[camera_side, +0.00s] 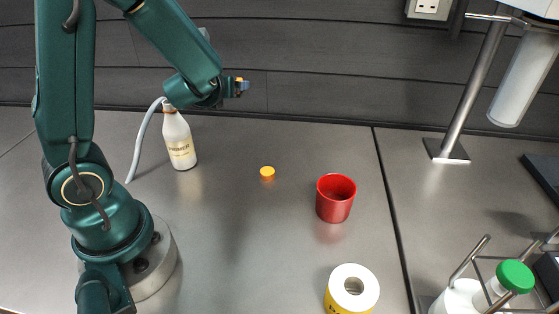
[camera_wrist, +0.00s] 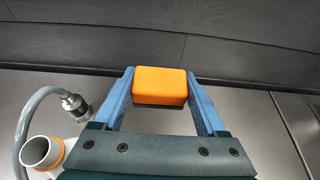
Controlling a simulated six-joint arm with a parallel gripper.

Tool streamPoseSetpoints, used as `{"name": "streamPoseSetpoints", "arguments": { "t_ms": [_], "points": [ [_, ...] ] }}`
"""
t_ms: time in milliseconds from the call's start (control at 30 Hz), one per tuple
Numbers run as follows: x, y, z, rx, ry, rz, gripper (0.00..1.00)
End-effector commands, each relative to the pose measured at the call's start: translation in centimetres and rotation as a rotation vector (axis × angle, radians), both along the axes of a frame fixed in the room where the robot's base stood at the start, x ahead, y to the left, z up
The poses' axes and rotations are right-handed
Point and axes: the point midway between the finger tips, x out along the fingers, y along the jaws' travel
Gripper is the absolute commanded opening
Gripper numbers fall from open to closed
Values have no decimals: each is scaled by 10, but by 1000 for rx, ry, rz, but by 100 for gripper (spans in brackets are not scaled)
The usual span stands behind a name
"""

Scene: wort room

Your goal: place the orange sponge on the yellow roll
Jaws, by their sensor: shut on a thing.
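The orange sponge (camera_wrist: 160,85) is a small block held between the two blue fingers of my gripper (camera_wrist: 160,92) in the wrist view. In the side view my gripper (camera_side: 242,86) is raised high above the bench near the back wall, with only a little of the orange sponge (camera_side: 240,79) showing. The yellow roll (camera_side: 334,299) stands upright at the bottom edge of the side view, cut off by the frame. It has a white top face with a round hole and a yellow side. My gripper is well behind it and to its left.
A small orange-yellow cap (camera_side: 267,173) and a red cup (camera_side: 335,200) stand on the bench. A wire rack (camera_side: 474,262) with a green-capped bottle is at lower right. A lamp stand (camera_side: 472,80) is at right.

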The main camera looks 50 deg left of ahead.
Motion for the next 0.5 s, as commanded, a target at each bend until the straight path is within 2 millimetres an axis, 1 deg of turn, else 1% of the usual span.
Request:
{"name": "streamPoseSetpoints", "arguments": {
  "t_ms": [33,200,300,500],
  "points": [
    [1,-11,11,0,-10,-41,22],
    [1,-50,33,-1,-10,-199,22],
    [-1,-70,43,-1,-9,-287,22],
    [-5,-102,57,0,-7,-424,22]
  ]
}}
